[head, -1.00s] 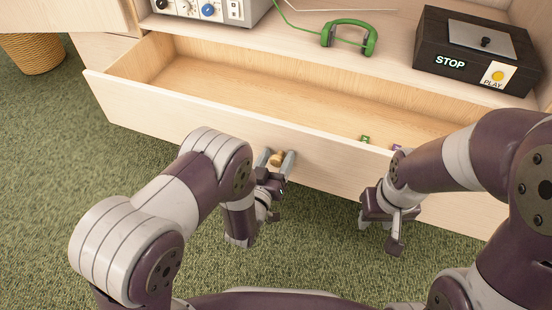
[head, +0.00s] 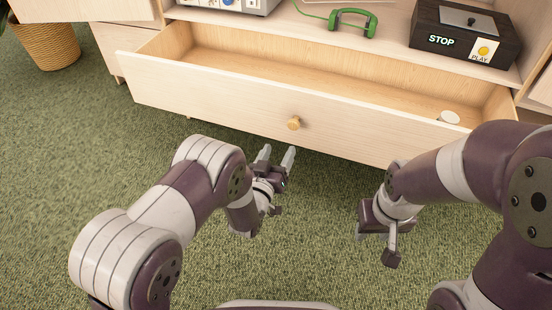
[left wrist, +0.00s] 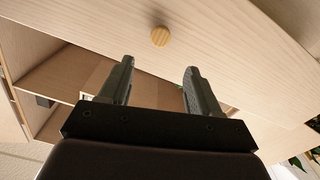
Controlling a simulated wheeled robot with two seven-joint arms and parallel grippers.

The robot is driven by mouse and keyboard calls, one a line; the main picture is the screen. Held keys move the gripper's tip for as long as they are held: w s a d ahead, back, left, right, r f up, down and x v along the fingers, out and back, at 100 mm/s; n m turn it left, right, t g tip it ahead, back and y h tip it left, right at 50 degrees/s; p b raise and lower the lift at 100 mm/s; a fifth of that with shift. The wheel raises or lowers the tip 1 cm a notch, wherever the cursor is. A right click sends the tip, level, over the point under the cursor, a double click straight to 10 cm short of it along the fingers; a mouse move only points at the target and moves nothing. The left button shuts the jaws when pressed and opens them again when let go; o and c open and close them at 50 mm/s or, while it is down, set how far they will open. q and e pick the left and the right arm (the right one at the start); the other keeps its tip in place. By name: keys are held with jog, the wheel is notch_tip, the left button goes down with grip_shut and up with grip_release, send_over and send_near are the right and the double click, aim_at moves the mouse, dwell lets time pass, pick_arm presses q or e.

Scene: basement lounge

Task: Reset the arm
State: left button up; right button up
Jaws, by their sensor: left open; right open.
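My left gripper (head: 275,157) is open and empty, a little in front of and below the round wooden knob (head: 294,123) of the open drawer (head: 215,101). In the left wrist view its two fingers (left wrist: 157,82) stand apart, with the knob (left wrist: 160,36) beyond them and clear of them. My right gripper (head: 376,240) hangs low over the green carpet at the right, clear of the drawer. Its fingers are partly hidden from this angle.
A wicker basket (head: 48,44) stands at far left. Carpet in front is clear.

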pick_arm(q)
jog(key=shift+f, duration=0.15)
dwell(0.3)
jog(key=s+a+f+m+g+y+p, duration=0.1)
jog(key=s+a+f+g+y, duration=0.2)
jog(key=s+f+g, duration=0.45)
jog(key=s+a+r+g+y+p, duration=0.1)
jog(key=s+a+r+g+p, duration=0.4)
jog(key=s+r, duration=0.35)
jog(key=s+a+r+g+y+p, duration=0.25)
jog(key=s+a+r+g, duration=0.3)
jog(key=s+r, duration=0.3)
jog(key=a+r+n+t+p, duration=0.1)
jog(key=a+r+t+p, duration=0.1)
jog(key=r+p, duration=3.8)
notch_tip(320, 180, up, 5)
jog(key=shift+w+a+h+p, duration=0.35)
jog(key=shift+a+h+p, duration=0.1)
jog(key=shift+a, duration=0.1)
